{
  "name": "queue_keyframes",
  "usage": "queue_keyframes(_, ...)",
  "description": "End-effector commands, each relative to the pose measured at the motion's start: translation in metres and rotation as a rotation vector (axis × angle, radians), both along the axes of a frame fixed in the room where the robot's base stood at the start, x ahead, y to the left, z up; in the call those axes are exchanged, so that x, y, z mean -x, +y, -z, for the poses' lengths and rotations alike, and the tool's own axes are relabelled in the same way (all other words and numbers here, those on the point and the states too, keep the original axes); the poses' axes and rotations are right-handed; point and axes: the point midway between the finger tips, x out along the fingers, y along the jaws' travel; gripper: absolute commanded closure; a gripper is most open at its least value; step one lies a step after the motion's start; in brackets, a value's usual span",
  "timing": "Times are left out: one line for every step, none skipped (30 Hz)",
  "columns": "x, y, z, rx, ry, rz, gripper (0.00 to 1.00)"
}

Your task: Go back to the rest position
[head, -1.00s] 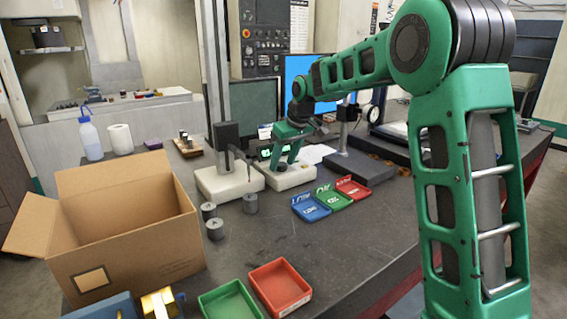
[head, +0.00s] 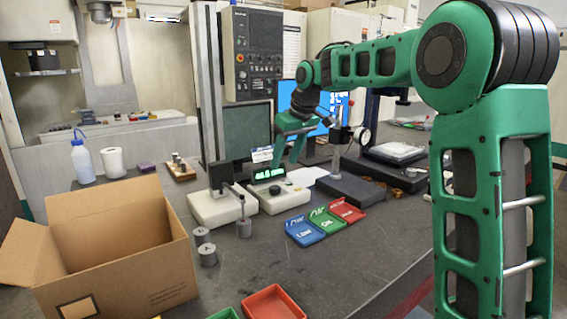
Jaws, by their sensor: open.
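My gripper (head: 288,154) hangs at the end of my green arm, over the back of the bench. Its jaws are open, with nothing seen between them. It is in front of the dark monitor and the blue screen, above the white instrument with a green-lit display (head: 268,174). It appears apart from the instrument, though the fingertips are small and hard to make out.
An open cardboard box (head: 120,265) fills the bench's left front. Blue (head: 304,231), green (head: 328,220) and red (head: 347,210) labelled trays lie mid-bench. A dark stone-like block with a dial gauge stand (head: 350,189) is right of my gripper. The bench front right of centre is clear.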

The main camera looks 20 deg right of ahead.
Motion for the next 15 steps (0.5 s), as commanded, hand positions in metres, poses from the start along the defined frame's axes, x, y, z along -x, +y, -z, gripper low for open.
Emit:
queue_keyframes(0.0,0.0,0.0,0.0,0.0,0.0,0.52)
queue_keyframes(0.0,0.0,0.0,0.0,0.0,0.0,0.52)
queue_keyframes(0.0,0.0,0.0,0.0,0.0,0.0,0.52)
queue_keyframes(0.0,0.0,0.0,0.0,0.0,0.0,0.52)
queue_keyframes(0.0,0.0,0.0,0.0,0.0,0.0,0.52)
queue_keyframes(0.001,-0.001,0.0,0.001,0.001,0.002,0.52)
queue_keyframes(0.002,-0.002,0.0,0.0,0.002,0.006,0.52)
queue_keyframes(0.005,-0.005,0.001,0.0,0.004,0.014,0.52)
queue_keyframes(0.011,-0.01,0.001,0.001,0.01,0.029,0.52)
queue_keyframes(0.017,-0.015,0.002,0.001,0.016,0.047,0.52)
queue_keyframes(0.025,-0.023,0.004,0.002,0.023,0.069,0.52)
queue_keyframes(0.039,-0.034,0.006,0.002,0.036,0.104,0.52)
queue_keyframes(0.051,-0.043,0.009,0.003,0.048,0.137,0.52)
queue_keyframes(0.065,-0.052,0.012,0.003,0.061,0.17,0.52)
queue_keyframes(0.085,-0.066,0.017,0.002,0.081,0.22,0.52)
